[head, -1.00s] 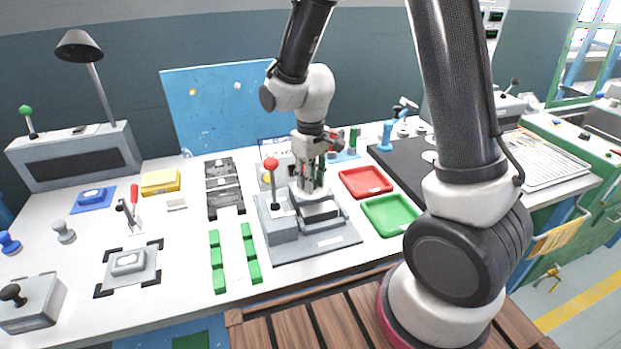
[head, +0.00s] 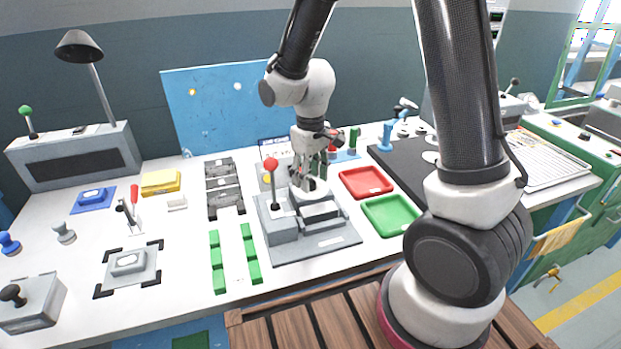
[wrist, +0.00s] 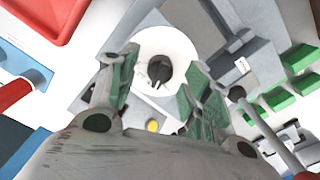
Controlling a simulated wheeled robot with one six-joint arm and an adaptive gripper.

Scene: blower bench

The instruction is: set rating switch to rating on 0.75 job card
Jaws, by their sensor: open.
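A black pointer knob (wrist: 159,70) sits at the centre of a white round dial (wrist: 180,48) in the wrist view. I take this to be the rating switch; its markings are too small to read. In the head view the white dial (head: 309,194) is on top of a grey fixture, below my gripper. My gripper (head: 314,172) points down, open and empty. In the wrist view its green-padded fingers (wrist: 158,95) stand apart on either side of the knob, with gaps to it. No job card can be read; a white sheet (head: 271,148) behind the fixture is partly hidden.
A red-knobbed lever (head: 271,165) stands close left of my gripper on the grey fixture (head: 283,228). A red tray (head: 366,182) and a green tray (head: 390,215) lie to the right. Green bars (head: 217,262) lie front left. A blue board (head: 215,105) stands behind.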

